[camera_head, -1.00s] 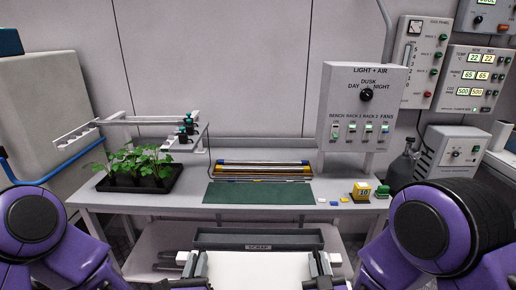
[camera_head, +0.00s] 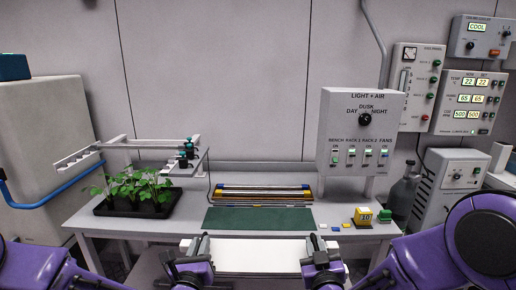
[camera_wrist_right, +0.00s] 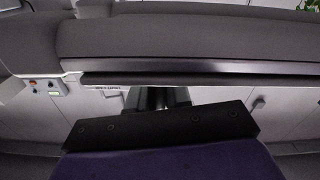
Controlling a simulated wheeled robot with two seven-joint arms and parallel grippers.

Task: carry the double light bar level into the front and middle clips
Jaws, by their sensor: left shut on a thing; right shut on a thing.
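The double light bar (camera_head: 250,257) is a wide white piece, held roughly level in front of the bench's front edge in the head view. My left gripper (camera_head: 197,257) is shut on its left end. My right gripper (camera_head: 314,257) is shut on its right end. A pale rack frame (camera_head: 150,142) stands above the plants at the left of the bench, with a notched rail (camera_head: 78,160) at its left end. Individual clips are too small to tell apart. In the right wrist view a broad grey piece spans the picture beyond my dark gripper body; its identity is unclear.
Leafy plants (camera_head: 140,186) stand in a black tray (camera_head: 118,207) under the rack. A green mat (camera_head: 258,219) lies mid-bench, with several long bars (camera_head: 262,194) behind it. A control box (camera_head: 360,130) stands at the back.

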